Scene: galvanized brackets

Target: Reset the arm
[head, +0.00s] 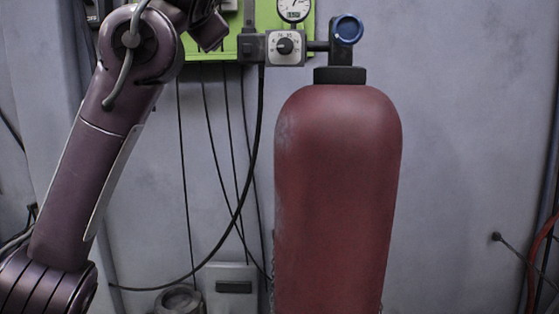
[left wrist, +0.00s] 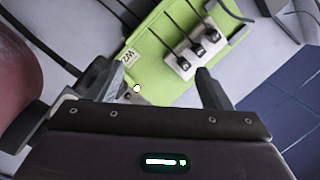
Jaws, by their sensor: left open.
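My left arm rises from the lower left of the head view and bends at the top edge, in front of the wall. In the left wrist view my left gripper (left wrist: 152,72) has its two grey fingers spread wide apart, with nothing held between them. The fingers point towards a green panel (left wrist: 165,45) with a white switch block (left wrist: 193,50); how far off it is I cannot tell. My right gripper is in neither view.
A large red gas cylinder (head: 338,190) stands right of my arm; it also shows in the left wrist view (left wrist: 20,55). A regulator with a gauge (head: 294,9) and blue knob (head: 348,29) sits at its top. Black cables (head: 240,190) hang below the green panel (head: 215,45).

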